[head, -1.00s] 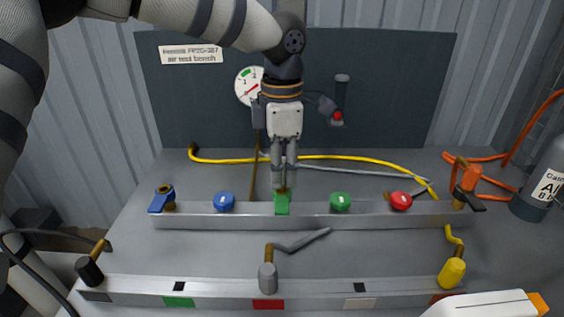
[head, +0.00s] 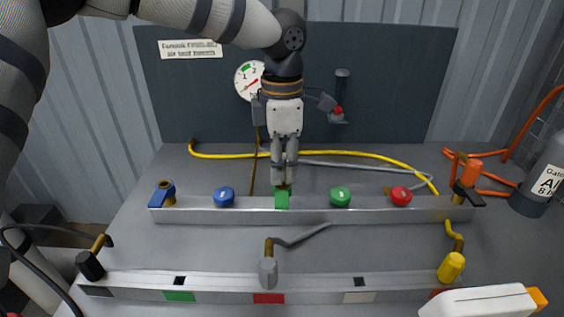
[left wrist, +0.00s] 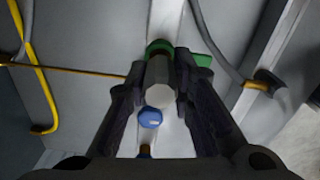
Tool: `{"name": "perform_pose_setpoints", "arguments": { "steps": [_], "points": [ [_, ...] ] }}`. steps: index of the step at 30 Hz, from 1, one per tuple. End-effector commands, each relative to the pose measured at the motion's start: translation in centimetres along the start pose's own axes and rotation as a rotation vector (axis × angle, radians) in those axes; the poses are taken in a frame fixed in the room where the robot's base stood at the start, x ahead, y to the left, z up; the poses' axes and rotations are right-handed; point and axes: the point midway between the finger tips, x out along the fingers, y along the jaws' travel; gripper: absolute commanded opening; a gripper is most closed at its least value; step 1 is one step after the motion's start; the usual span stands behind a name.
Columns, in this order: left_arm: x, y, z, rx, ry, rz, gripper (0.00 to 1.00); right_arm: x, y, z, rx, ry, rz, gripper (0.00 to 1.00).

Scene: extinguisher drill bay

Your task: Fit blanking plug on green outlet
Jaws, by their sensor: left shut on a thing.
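The green outlet (head: 282,201) stands in the middle of the rear metal rail (head: 310,216), marked by a green block. My left gripper (head: 284,178) points straight down directly over it, its fingertips very close to its top. The gripper is shut on a pale grey cylindrical piece, which I take to be the blanking plug (left wrist: 160,84); it lies between the fingers in the left wrist view. The fingers and plug hide the outlet's mouth, so I cannot tell whether the plug touches or is seated.
A blue knob (head: 224,196) sits left on the rail; a green knob (head: 340,196) and a red knob (head: 401,195) sit right. A yellow hose (head: 230,159) runs behind. A grey fitting (head: 268,271) stands on the front rail. A white orange-tipped object (head: 480,302) is at lower right.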

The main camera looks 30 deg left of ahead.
Motion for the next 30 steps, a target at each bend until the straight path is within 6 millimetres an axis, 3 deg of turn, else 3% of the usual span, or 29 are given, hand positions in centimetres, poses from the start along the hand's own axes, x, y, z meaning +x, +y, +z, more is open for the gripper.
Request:
{"name": "perform_pose_setpoints", "arguments": {
  "steps": [27, 28, 30],
  "points": [
    [1.4, 0.0, 0.0, -0.001, 0.001, -0.002, 0.00, 0.1, 0.0, 0.1, 0.000, -0.003, 0.000, 0.40],
    [1.4, 0.0, 0.0, -0.001, 0.002, -0.002, 0.28, 0.1, 0.0, 0.1, 0.000, -0.003, 0.000, 0.40],
    [1.4, 0.0, 0.0, -0.001, 0.002, -0.002, 0.44, 0.1, 0.0, 0.1, 0.000, -0.003, 0.000, 0.40]
  ]
}}
